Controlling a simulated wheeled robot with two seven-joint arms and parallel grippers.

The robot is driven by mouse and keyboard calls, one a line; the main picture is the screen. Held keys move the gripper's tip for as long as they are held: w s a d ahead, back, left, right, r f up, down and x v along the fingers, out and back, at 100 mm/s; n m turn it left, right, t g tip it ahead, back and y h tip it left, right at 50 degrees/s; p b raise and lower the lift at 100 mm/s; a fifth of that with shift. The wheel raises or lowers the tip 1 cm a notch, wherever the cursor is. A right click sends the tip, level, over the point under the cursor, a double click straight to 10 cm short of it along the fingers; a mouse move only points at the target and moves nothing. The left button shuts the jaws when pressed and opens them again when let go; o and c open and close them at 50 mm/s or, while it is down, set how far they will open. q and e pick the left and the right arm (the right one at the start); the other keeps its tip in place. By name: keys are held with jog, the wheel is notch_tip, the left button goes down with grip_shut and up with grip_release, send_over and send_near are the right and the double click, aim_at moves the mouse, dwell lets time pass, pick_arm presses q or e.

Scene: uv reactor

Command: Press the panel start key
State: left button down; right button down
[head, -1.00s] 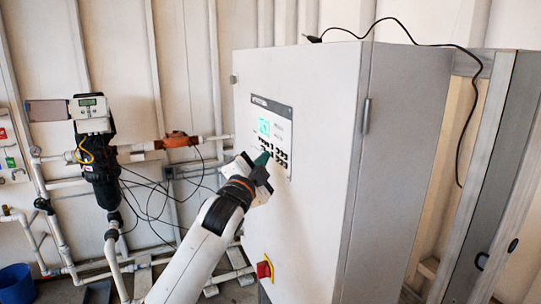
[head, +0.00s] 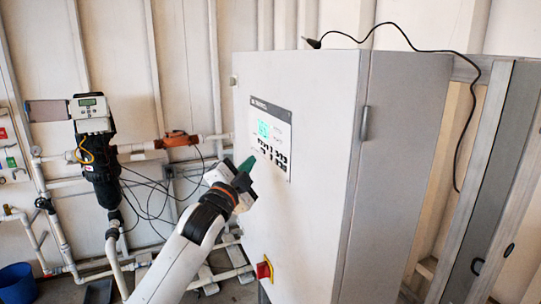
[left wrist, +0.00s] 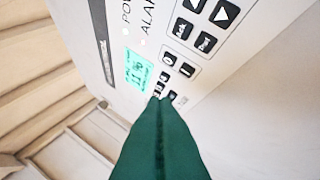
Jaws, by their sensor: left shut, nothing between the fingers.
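The control panel (head: 270,137) is on the front of a grey cabinet, with a lit green display (head: 263,129) and black keys (head: 281,159). In the left wrist view the display (left wrist: 140,72) shows digits, and several black keys (left wrist: 187,69) lie beside it; the start key's marking is too small to tell for sure. My left gripper (head: 247,163) is shut and empty, its green fingers pointing at the panel from its lower left. In the wrist view the fingertips (left wrist: 161,100) overlap the small lower keys; I cannot tell whether they touch. My right gripper is not in view.
The cabinet (head: 310,220) has a red and yellow switch (head: 264,270) low on its front. A black cable (head: 440,47) runs over its top. Left are pipes, a black pump unit (head: 101,165) and a blue bucket (head: 16,283). The cabinet front around the panel is clear.

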pick_arm(q)
jog(key=a, duration=0.1)
jog(key=s+a, duration=0.1)
jog(key=shift+a+p, duration=0.35)
dwell(0.4)
